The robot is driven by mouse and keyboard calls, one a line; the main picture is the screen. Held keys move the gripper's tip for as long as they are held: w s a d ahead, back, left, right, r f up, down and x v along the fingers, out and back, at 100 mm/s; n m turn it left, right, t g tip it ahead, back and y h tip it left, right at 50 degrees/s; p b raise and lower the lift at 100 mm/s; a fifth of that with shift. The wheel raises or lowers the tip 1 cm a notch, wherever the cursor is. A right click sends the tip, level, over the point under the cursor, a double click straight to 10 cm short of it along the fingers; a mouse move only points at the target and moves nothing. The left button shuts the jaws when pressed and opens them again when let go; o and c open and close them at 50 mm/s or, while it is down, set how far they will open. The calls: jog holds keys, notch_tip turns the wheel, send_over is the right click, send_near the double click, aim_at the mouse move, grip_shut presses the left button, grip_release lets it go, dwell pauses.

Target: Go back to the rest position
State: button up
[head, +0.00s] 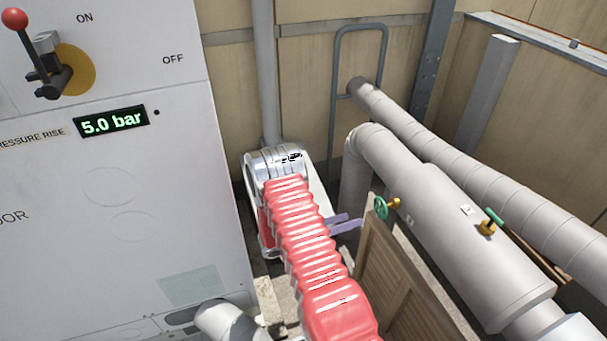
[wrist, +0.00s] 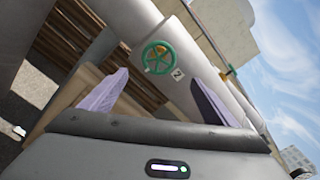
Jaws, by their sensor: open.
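My gripper (head: 345,223) is at the end of my red, ribbed arm, low between the white cabinet and the pipes. Its two lilac fingers point right, toward a green handwheel (head: 381,207) on a brass valve. In the wrist view my gripper (wrist: 158,78) has its fingers spread wide with nothing between them. The green handwheel (wrist: 157,57) shows beyond the fingertips, apart from them, beside a small tag marked 2 (wrist: 177,73).
The white cabinet (head: 110,190) fills the left, with a red-knobbed lever (head: 52,78) and a display (head: 111,121) reading 5.0 bar. Thick grey pipes (head: 455,220) run along the right, with a second green-handled valve (head: 490,222). A slatted wooden panel (head: 395,275) stands close to my arm.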

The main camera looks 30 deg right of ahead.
jog(key=s+a+f+m+g+y, duration=0.3)
jog(key=s+f+m, duration=0.15)
jog(key=s, duration=0.25)
jog(key=s+a+r+m+g+y, duration=0.1)
jog(key=s+a+r+m+y, duration=0.35)
jog(key=a+m, duration=0.2)
jog(key=s+a+r+m+t+y, duration=0.1)
jog(key=a+r+m+t+y, duration=0.2)
jog(key=a+r, duration=0.5)
jog(key=s+a+r+m+t+y, duration=0.2)
jog(key=a+r+m+t, duration=0.3)
jog(key=r, duration=0.9)
jog(key=s+a+r+m+t+y, duration=0.1)
jog(key=a+r+m+t+y, duration=0.3)
jog(key=a+r, duration=0.7)
jog(key=shift+s+a+r+t+y, duration=0.35)
jog(key=shift+r+t+y, duration=0.2)
jog(key=shift+t, duration=0.25)
